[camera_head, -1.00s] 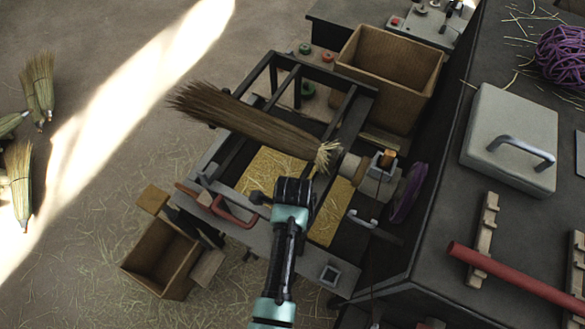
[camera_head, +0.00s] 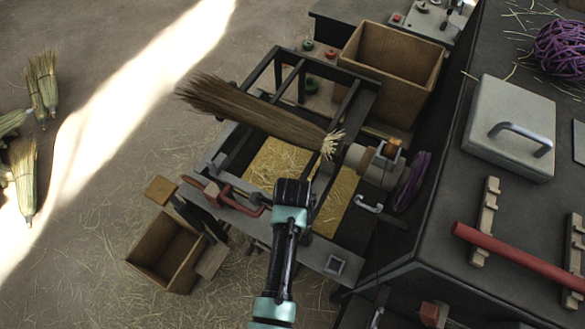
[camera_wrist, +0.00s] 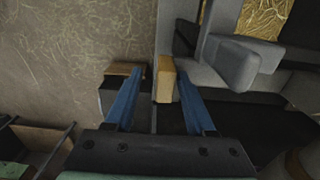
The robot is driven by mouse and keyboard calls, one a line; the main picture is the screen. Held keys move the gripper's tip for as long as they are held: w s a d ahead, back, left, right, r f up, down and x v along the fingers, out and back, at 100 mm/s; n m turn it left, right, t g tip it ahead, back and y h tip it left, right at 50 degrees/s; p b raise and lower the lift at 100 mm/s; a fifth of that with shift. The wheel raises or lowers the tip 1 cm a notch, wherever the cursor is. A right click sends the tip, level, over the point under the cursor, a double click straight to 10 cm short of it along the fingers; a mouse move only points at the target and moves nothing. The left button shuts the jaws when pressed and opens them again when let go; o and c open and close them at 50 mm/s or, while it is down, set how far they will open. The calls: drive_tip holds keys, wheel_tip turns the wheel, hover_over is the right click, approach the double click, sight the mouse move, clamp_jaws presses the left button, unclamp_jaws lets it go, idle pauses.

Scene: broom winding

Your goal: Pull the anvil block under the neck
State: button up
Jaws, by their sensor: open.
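A broom (camera_head: 250,112) lies across the frame of the winding bench, bristles to the left. Its neck (camera_head: 331,146), with pale cut straw ends, meets the spindle holder at the right. My gripper (camera_head: 293,184) is over the bench's front part, below the neck in the picture; its fingertips are hidden there. In the wrist view my gripper (camera_wrist: 160,74) has its blue fingers apart, with a tan upright piece (camera_wrist: 165,80) showing between them. I cannot tell whether they touch it. A grey block (camera_wrist: 235,61) with slanted faces is right of the fingers, possibly the anvil block.
A red clamp handle (camera_head: 228,203) is left of my gripper and a pale handle (camera_head: 367,205) is right of it. A purple disc (camera_head: 413,181) stands beyond the spindle. An open wooden box (camera_head: 166,253) is at lower left; a larger bin (camera_head: 393,75) stands behind.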

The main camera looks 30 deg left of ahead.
drive_tip(key=shift+w, duration=0.1)
wheel_tip(320, 180, up, 13)
drive_tip(key=b, duration=0.1)
idle(0.4)
idle(0.4)
drive_tip(key=w+r+n+t+y+b, duration=0.25)
drive_tip(key=w+r+n+t, duration=0.5)
drive_tip(key=w+r, duration=0.75)
drive_tip(key=w+d+r+n+t+b, duration=0.15)
drive_tip(key=r+t, duration=0.25)
drive_tip(key=r, duration=0.5)
drive_tip(key=w+d+r+n+t, duration=0.25)
drive_tip(key=r+t, duration=0.25)
drive_tip(key=r, duration=0.4)
drive_tip(key=s+d+r+n+t, duration=0.2)
drive_tip(key=s+r, duration=0.3)
drive_tip(key=r, duration=0.3)
drive_tip(key=s+d+r+n+t+h+b, duration=0.1)
drive_tip(key=s+d+r+n+t, duration=0.1)
drive_tip(key=s+r+t, duration=0.3)
drive_tip(key=s+d+r+n+t+h+b, duration=0.1)
drive_tip(key=s+d+r+n+t, duration=0.2)
drive_tip(key=r, duration=0.9)
drive_tip(key=shift+s+d+t, duration=0.2)
drive_tip(key=shift+s+t, duration=0.25)
drive_tip(key=shift+s, duration=0.75)
